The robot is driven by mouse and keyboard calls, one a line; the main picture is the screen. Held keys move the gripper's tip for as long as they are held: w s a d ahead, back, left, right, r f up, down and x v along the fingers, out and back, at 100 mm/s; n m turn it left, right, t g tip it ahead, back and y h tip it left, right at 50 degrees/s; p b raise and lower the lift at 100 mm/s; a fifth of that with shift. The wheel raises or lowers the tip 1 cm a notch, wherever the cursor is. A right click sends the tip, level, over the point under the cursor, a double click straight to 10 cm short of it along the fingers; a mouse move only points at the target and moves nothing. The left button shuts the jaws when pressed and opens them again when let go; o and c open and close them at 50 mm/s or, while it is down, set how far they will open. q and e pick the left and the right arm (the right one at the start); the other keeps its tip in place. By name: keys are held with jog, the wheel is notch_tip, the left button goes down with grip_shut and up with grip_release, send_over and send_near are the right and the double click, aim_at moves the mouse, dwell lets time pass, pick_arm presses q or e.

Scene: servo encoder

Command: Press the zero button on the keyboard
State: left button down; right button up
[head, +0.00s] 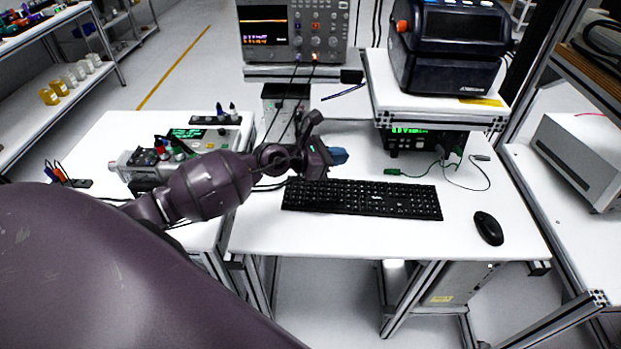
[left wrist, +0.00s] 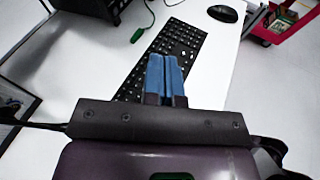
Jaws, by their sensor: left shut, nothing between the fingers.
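A black keyboard (head: 362,198) lies on the white table, and it also shows in the left wrist view (left wrist: 183,44). Its single keys are too small to read, so I cannot tell the zero key apart. My left gripper (head: 339,156) is over the table at the keyboard's far left end in the head view. In the left wrist view its blue fingers (left wrist: 166,76) are together with nothing between them, and they cover part of the keyboard. I cannot tell whether the fingertips touch it. My right gripper is not in view.
A black mouse (head: 488,228) lies right of the keyboard. A green-tipped cable (head: 410,172) lies behind it. An oscilloscope (head: 294,32) and a dark device on a raised shelf (head: 450,48) stand at the back. The white table (head: 330,237) is clear in front of the keyboard.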

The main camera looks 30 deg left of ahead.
pick_arm(q)
jog(key=w+a+f+m+g+y, duration=0.3)
jog(key=a+m+y, duration=0.2)
jog(key=a, duration=0.5)
jog(key=shift+w+f+g, duration=0.15)
jog(key=shift+f+g, duration=0.05)
jog(key=shift+g, duration=0.2)
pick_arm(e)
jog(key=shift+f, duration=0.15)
pick_arm(q)
jog(key=shift+d+f, duration=0.1)
jog(key=shift+f, duration=0.05)
notch_tip(320, 180, down, 8)
jog(key=b, duration=0.5)
jog(key=shift+f+b, duration=0.25)
jog(key=shift+b, duration=0.1)
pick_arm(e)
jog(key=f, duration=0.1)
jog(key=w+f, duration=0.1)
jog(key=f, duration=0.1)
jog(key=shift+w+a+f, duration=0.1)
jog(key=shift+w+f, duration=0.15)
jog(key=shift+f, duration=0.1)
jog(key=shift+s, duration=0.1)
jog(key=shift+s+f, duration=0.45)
